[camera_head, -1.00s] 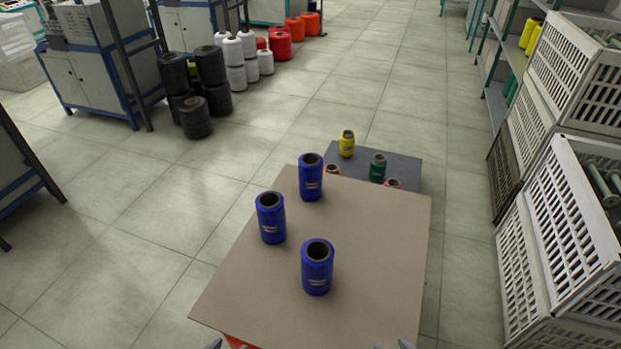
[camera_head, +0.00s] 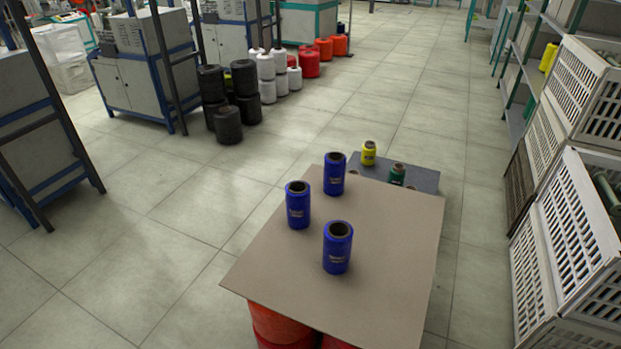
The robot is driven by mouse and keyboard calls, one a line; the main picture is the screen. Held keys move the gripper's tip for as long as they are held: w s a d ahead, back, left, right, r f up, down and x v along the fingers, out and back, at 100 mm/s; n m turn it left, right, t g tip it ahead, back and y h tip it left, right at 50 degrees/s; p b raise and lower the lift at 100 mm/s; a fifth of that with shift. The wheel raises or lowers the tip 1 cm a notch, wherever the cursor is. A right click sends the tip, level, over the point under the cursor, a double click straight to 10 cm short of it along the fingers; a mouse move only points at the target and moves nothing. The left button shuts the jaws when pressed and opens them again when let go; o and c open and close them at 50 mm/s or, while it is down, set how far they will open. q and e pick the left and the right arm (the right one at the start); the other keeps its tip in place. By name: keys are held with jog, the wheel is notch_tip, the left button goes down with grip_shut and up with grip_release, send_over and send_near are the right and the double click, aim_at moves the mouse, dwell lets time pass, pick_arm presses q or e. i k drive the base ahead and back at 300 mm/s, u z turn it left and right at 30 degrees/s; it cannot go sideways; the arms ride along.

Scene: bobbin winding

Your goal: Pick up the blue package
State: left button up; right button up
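Three blue packages stand upright on a brown board. The nearest blue package (camera_head: 337,250) is near the middle of the board. A second blue package (camera_head: 298,208) stands near the left edge, and a third blue package (camera_head: 334,176) stands at the far edge. Each is a cylinder with a hollow brown core at its top and a small white label. The brown board (camera_head: 390,265) rests above large orange-red cylinders (camera_head: 280,325). Neither of my grippers shows in the head view now, and nothing touches the packages.
Behind the board is a low grey surface (camera_head: 425,180) with a yellow spool (camera_head: 368,153) and a green spool (camera_head: 397,174). White slatted crates (camera_head: 575,235) line the right side. Black spools (camera_head: 228,125) stand on the floor at the back left. Tiled floor left of the board is clear.

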aim_at(335, 162)
jog(key=u, duration=1.6)
jog(key=i, duration=4.4)
jog(key=z, duration=3.8)
jog(key=i, duration=0.6)
